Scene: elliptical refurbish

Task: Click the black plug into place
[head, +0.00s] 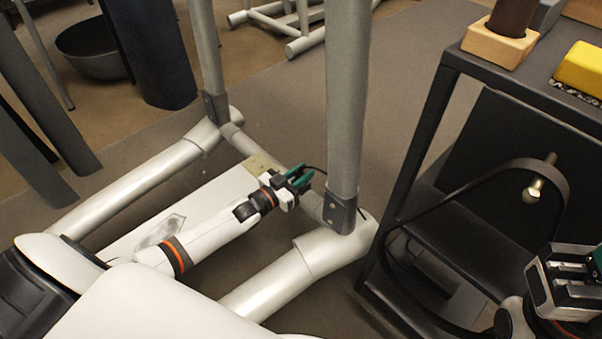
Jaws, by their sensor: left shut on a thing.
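My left gripper (299,181), with green fingers, is low at the frame's crossbar (312,203), between the two grey uprights. It is shut on a small dark thing that I take to be the black plug; the fingers hide most of it. A thin black cable (319,169) runs from beside the fingertips toward the right upright (349,100). I cannot see the socket or whether the plug is seated. My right gripper (570,270) is at the lower right edge, partly cut off, and its opening is unclear.
A black cart (440,95) stands on the right, with a wooden block (497,45) and a yellow block (583,68) on top. A dark basin (90,50) is at the back left.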

